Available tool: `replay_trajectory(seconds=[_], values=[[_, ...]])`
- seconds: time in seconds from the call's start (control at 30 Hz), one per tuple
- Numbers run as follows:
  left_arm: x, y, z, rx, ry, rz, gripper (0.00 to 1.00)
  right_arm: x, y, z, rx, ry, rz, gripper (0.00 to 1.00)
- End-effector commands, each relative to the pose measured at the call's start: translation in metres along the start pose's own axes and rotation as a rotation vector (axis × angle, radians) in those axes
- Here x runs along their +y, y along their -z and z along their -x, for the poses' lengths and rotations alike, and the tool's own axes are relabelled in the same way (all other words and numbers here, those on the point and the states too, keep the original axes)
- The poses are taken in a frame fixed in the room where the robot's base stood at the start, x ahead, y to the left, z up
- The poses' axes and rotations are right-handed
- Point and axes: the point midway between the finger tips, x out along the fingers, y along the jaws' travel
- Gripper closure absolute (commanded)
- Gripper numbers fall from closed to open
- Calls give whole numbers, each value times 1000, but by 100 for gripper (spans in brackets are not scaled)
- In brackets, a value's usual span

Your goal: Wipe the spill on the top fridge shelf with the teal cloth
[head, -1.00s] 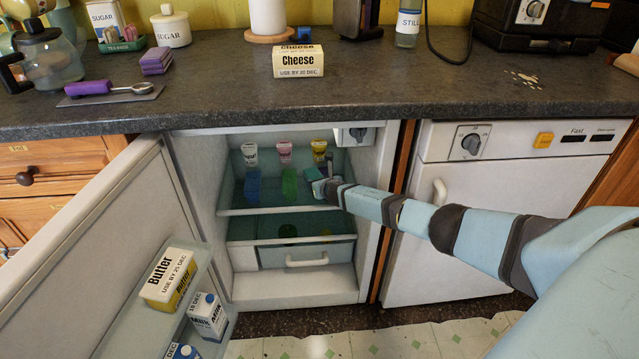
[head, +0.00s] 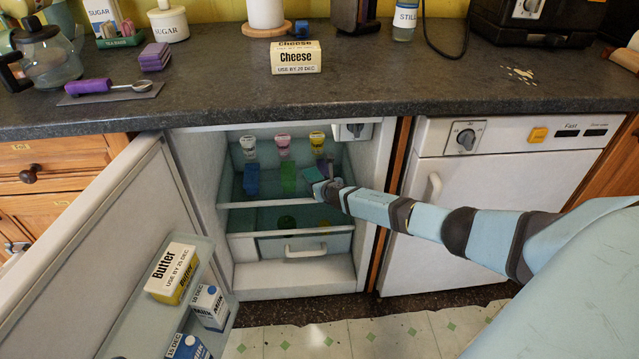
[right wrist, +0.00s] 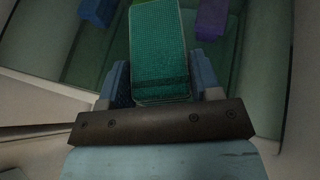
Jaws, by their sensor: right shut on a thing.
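The open fridge (head: 293,283) stands under the counter. My right gripper (head: 325,186) reaches into it at the top shelf (head: 270,203). In the right wrist view the gripper (right wrist: 163,85) is shut on the teal cloth (right wrist: 160,50), a folded pad standing out beyond the fingers. The cloth also shows in the head view (head: 313,174), at the right part of the shelf. Whether it touches the shelf I cannot tell. I cannot make out the spill; the arm and cloth cover part of the shelf. My left gripper is not in view.
Blue (head: 251,180), green (head: 289,178) and purple (head: 321,167) items stand on the top shelf behind the cloth. The open door (head: 95,250) at left holds butter (head: 172,273) and milk cartons (head: 209,306). Cheese (head: 296,57) sits on the counter.

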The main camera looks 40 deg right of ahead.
Motion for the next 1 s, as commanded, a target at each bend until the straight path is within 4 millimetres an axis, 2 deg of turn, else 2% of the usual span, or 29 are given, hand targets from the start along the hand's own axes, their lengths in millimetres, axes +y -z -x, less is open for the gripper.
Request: replay_trajectory(seconds=[0.23,0.7,1.0], values=[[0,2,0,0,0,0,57,1,1,3,1,-1,0,61],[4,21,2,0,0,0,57,10,17,36,1,-1,0,61],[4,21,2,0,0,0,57,10,19,38,0,0,0,61]])
